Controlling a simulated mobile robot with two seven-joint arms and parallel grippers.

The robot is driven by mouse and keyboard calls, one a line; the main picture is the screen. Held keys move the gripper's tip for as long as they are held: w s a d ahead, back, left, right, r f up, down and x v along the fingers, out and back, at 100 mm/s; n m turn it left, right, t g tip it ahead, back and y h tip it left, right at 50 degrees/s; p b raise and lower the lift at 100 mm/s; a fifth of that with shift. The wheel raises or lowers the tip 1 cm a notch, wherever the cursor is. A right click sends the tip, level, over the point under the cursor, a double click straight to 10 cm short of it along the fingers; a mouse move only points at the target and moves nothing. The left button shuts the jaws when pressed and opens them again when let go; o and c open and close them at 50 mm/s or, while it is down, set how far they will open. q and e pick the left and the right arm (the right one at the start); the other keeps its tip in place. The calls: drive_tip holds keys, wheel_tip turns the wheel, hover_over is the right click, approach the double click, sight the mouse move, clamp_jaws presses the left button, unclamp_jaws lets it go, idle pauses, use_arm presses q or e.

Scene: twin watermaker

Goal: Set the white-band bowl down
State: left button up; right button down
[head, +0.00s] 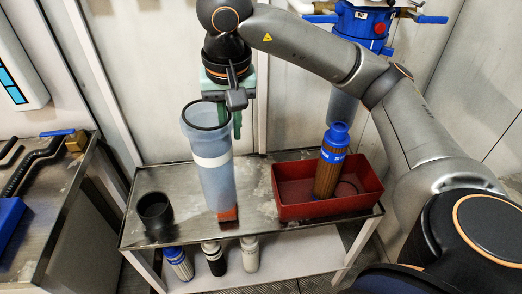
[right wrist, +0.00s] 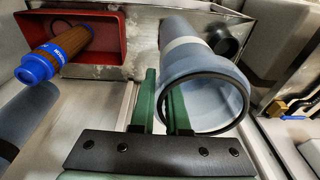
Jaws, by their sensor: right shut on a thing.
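The white-band bowl (head: 209,185) is a tall, pale-blue cylinder with a white band and a dark rim ring. It is upright above the middle of the steel cart top (head: 262,205), open end up. I cannot tell whether its base touches the top. My right gripper (head: 237,128) is shut on its rim wall from behind. In the right wrist view the green fingers (right wrist: 162,95) pinch the wall of the bowl (right wrist: 195,65) beside the dark ring. My left gripper is not in view.
A small red-orange block (head: 228,214) shows at the bowl's foot. A red tray (head: 327,208) with a brown, blue-capped filter (head: 330,165) stands right. A black cup (head: 155,212) stands left. Several cartridges (head: 214,258) stand on the lower shelf. A blue housing (head: 362,22) hangs behind.

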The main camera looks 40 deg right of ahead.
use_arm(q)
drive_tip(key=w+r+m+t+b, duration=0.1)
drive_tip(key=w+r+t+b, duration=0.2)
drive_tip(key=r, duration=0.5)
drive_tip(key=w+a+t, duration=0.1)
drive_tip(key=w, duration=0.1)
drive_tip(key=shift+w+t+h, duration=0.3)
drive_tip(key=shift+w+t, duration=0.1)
use_arm(e)
drive_tip(key=w+d+f, duration=0.3)
drive_tip(key=d+f, duration=0.8)
drive_tip(key=f, duration=0.1)
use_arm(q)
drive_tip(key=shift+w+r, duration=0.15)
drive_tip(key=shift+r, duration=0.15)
use_arm(e)
drive_tip(key=shift+d+f, duration=0.1)
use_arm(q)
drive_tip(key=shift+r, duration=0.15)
use_arm(e)
drive_tip(key=c, duration=0.9)
unclamp_jaws()
drive_tip(key=shift+s, duration=0.1)
